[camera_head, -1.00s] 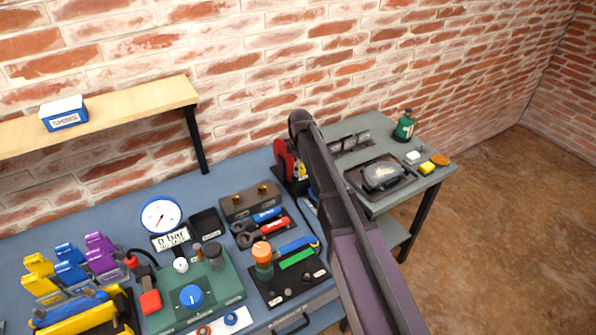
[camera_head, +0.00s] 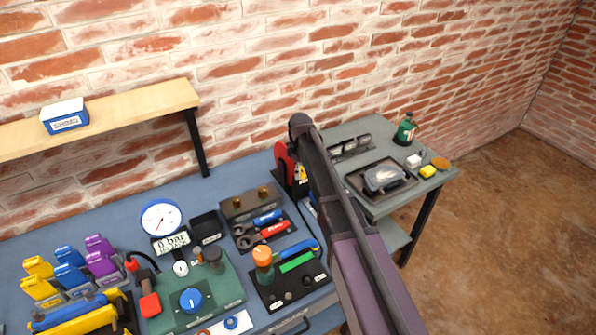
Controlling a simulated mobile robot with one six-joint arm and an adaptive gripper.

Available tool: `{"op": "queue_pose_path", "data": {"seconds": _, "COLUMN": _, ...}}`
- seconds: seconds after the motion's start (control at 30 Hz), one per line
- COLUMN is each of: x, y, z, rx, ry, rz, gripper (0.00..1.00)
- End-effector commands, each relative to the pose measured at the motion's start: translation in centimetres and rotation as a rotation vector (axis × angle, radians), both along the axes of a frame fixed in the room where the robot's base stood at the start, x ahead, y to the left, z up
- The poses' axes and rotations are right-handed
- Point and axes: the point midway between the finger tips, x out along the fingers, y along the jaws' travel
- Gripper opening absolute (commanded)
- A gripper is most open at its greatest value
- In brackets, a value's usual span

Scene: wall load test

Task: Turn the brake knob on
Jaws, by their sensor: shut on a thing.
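A blue knob (camera_head: 190,299) with a white pointer line sits on a green block (camera_head: 222,287) at the front of the blue bench. An orange-topped knob (camera_head: 262,256) stands on a black panel with a green strip (camera_head: 297,261) to its right. I cannot tell from a label which one is the brake knob. A round gauge (camera_head: 161,218) and a display reading "0 bar" (camera_head: 171,243) stand behind the green block. My arm crosses the right of the bench. My gripper is hidden behind it or out of frame.
A red and black device (camera_head: 285,164) stands close beside my arm. Blue and red tools (camera_head: 268,228) lie behind the black panel. Yellow, blue and purple blocks (camera_head: 70,268) fill the left. A shelf (camera_head: 130,112) overhangs the back. A grey side table (camera_head: 434,177) stands right.

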Motion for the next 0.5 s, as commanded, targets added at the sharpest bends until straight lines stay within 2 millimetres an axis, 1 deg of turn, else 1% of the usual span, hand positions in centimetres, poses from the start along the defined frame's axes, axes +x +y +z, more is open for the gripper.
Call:
{"op": "queue_pose_path", "data": {"seconds": 0.03, "x": -0.37, "y": -0.15, "z": -0.04, "rx": -0.001, "ry": 0.007, "rz": -0.007, "gripper": 0.11}}
{"op": "queue_pose_path", "data": {"seconds": 0.27, "x": -0.46, "y": -0.38, "z": -0.06, "rx": -0.004, "ry": 0.009, "rz": -0.081, "gripper": 0.11}}
{"op": "queue_pose_path", "data": {"seconds": 0.5, "x": -0.50, "y": -0.46, "z": -0.08, "rx": -0.006, "ry": 0.009, "rz": -0.238, "gripper": 0.11}}
